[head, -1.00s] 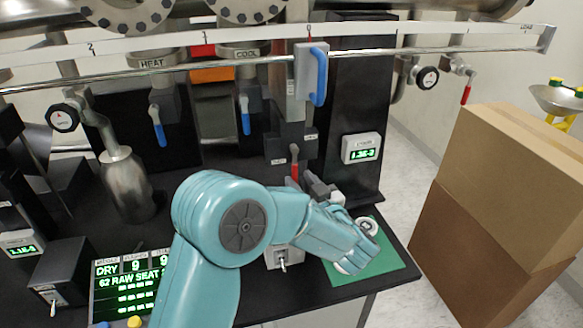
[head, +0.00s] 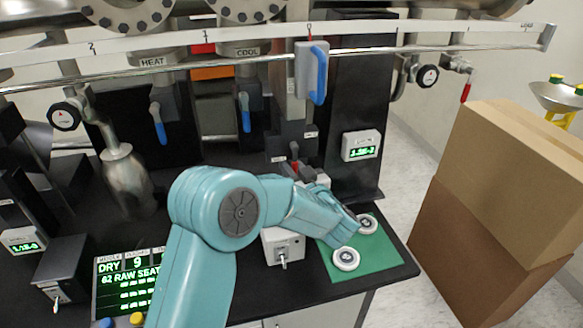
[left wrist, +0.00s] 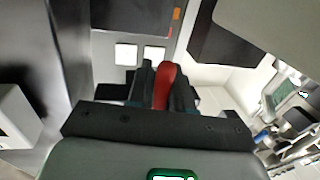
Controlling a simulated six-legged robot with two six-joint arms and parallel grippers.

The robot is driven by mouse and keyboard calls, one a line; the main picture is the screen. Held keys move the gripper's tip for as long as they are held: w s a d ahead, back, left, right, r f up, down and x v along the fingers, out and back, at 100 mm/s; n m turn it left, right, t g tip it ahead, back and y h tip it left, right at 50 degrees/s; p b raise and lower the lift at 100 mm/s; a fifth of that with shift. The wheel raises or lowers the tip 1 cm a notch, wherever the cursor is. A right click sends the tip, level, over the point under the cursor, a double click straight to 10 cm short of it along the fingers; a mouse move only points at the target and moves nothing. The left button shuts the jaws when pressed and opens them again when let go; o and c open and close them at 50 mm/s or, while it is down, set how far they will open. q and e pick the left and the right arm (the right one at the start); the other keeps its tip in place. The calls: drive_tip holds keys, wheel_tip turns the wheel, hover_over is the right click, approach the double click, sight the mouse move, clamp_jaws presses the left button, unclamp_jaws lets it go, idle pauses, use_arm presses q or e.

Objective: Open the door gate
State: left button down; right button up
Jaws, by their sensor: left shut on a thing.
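A red lever (head: 295,165) stands at the foot of the grey gate column (head: 291,132), in the middle of the black bench. My left gripper (head: 299,171) is at the lever, its arm coming in from the lower left. In the left wrist view the red lever (left wrist: 164,82) stands between the two dark fingers (left wrist: 162,92), which are shut on it. The lever's lower part is hidden behind the gripper body. Small white labels by the column are too small to read. My right gripper is not in view.
A grey box with a switch (head: 283,246) and a green mat (head: 375,258) with two white round pieces lie close to my forearm. A blue-handled slider (head: 311,72) hangs from the rail above. Brown cartons (head: 500,210) stand at the right.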

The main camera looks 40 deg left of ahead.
use_arm(q)
drive_tip(key=shift+d, duration=0.1)
drive_tip(key=shift+w+d+f+n+b, duration=0.1)
drive_tip(key=shift+w+d+n+b, duration=0.25)
drive_tip(key=shift+n+b, duration=0.5)
drive_tip(key=w+d+r+n+h+b, duration=0.1)
drive_tip(key=r+n+b, duration=0.1)
drive_tip(key=n, duration=0.3)
drive_tip(key=w+d+r+n+t+h+b, duration=0.1)
drive_tip(key=w+r+n+b, duration=0.1)
drive_tip(key=n, duration=0.3)
drive_tip(key=w+d+r+n+h+b, duration=0.1)
drive_tip(key=r+n+h+b, duration=0.1)
drive_tip(key=n, duration=0.3)
drive_tip(key=shift+w+d+r+t, duration=0.2)
drive_tip(key=shift+r, duration=0.2)
drive_tip(key=shift+w+d+r+t, duration=0.15)
drive_tip(key=shift+d+r+t, duration=0.05)
drive_tip(key=shift+r, duration=0.4)
drive_tip(key=c, duration=1.1)
unclamp_jaws()
drive_tip(key=shift+f, duration=0.1)
